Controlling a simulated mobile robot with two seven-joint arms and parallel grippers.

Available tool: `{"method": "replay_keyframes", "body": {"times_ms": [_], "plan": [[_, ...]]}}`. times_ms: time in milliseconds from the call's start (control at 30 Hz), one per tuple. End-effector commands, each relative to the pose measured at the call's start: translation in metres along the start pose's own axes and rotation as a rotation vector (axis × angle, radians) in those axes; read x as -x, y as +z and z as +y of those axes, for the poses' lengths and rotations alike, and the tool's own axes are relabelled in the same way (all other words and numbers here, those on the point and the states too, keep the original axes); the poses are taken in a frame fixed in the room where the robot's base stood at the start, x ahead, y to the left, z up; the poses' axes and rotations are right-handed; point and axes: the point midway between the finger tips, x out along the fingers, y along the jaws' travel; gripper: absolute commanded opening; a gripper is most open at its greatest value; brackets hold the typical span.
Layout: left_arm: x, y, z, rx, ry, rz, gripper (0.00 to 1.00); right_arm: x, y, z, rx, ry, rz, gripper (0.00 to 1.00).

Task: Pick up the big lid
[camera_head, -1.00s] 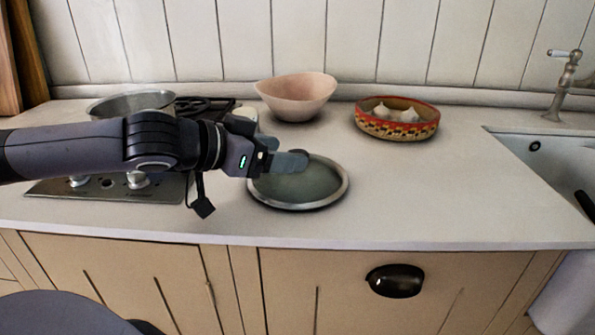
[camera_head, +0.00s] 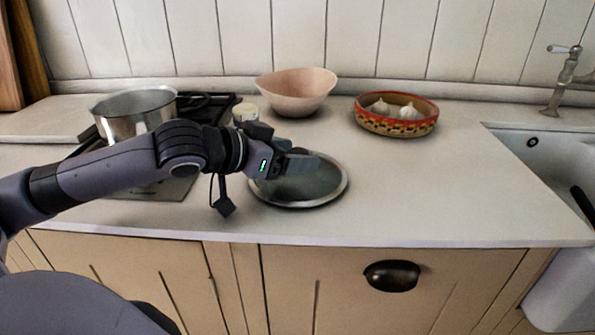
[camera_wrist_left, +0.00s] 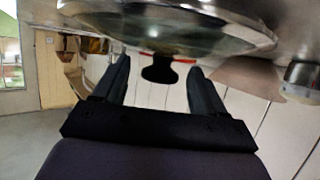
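The big lid (camera_head: 325,188) is a round glass lid with a metal rim, lying on the white counter. In the left wrist view the lid (camera_wrist_left: 190,30) fills the top, with its dark knob (camera_wrist_left: 160,70) pointing toward my gripper. My left gripper (camera_head: 300,163) is over the lid, its fingers pointing right. In the left wrist view my left gripper (camera_wrist_left: 160,88) is open, one finger on each side of the knob, with gaps showing between. The fingers hide the knob in the head view. My right gripper is not in view.
A steel pot (camera_head: 135,120) stands on the hob (camera_head: 165,188) at the left. A small jar (camera_head: 245,113), a pink bowl (camera_head: 297,95) and a patterned bowl with garlic (camera_head: 397,125) stand behind the lid. A sink (camera_head: 555,160) is at the right. The counter right of the lid is clear.

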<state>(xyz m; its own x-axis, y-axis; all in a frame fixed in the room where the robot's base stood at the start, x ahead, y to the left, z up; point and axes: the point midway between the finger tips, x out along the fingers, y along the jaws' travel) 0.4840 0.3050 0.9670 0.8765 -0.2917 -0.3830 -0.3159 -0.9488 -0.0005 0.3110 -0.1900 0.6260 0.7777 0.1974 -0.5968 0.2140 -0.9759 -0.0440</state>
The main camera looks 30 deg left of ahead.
Motion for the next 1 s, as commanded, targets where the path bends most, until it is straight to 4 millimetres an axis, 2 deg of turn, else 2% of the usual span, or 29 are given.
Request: {"method": "replay_keyframes", "body": {"times_ms": [33,200,500,667,867,1000], "plan": [[0.0,0.0,0.0,0.0,0.0,0.0,0.56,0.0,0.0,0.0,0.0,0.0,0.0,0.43],[0.0,0.0,0.0,0.0,0.0,-0.001,0.0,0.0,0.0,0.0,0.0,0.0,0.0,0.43],[0.001,-0.002,0.0,0.0,0.0,0.002,0.0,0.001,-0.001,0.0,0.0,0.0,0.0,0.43],[0.005,-0.013,0.0,-0.001,0.0,0.005,0.0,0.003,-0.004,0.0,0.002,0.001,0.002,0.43],[0.019,-0.048,0.0,-0.002,-0.001,0.01,0.0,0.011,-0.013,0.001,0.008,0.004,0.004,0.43],[0.036,-0.088,0.0,-0.001,-0.001,0.013,0.0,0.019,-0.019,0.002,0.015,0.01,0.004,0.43]]}}
